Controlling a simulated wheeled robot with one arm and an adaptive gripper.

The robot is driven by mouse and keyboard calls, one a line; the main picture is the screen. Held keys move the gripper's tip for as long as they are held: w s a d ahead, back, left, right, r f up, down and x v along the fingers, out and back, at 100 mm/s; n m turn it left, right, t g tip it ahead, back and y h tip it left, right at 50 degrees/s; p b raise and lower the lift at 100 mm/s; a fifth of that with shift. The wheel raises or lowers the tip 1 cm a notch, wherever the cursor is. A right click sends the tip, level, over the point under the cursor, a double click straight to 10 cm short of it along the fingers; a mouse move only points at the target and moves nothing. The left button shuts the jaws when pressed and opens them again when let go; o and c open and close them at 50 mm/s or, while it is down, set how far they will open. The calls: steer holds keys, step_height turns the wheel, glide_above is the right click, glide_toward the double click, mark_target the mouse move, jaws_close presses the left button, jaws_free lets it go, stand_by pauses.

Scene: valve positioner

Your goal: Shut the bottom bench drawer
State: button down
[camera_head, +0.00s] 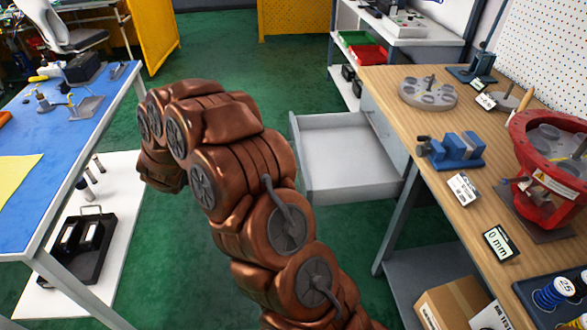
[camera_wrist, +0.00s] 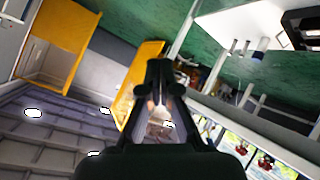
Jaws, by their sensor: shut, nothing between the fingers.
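A light grey bench drawer (camera_head: 350,165) is pulled out to the left from under the wood-topped bench (camera_head: 425,125), and its inside looks empty. I cannot tell from this view whether another drawer sits above or below it. My copper-coloured arm stands to the left of the drawer, its upper links bent away to the left. My gripper is hidden in the head view. In the wrist view my gripper (camera_wrist: 160,72) is shut and empty, pointing at a tilted view of the room. The drawer does not show clearly in the wrist view.
The bench carries a blue vise (camera_head: 455,150), a red valve part (camera_head: 548,175) and a round grey plate (camera_head: 428,93). A cardboard box (camera_head: 452,303) is below. A blue-topped table (camera_head: 55,150) stands left. Green floor (camera_head: 235,55) is clear beyond the arm.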

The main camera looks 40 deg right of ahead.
steer(key=s+d+f+g+h+b, duration=0.1)
steer(key=d+f+h, duration=0.2)
steer(key=d+f, duration=0.3)
steer(key=g+h+b, duration=0.2)
steer(key=g+h, duration=0.4)
steer(key=h, duration=0.3)
glide_toward(300, 159)
steer(key=w+d, duration=0.2)
steer(key=d, duration=0.3)
steer(key=shift+s+d+f+n, duration=0.2)
steer(key=shift+s+d+n, duration=0.15)
steer(key=shift+d, duration=0.25)
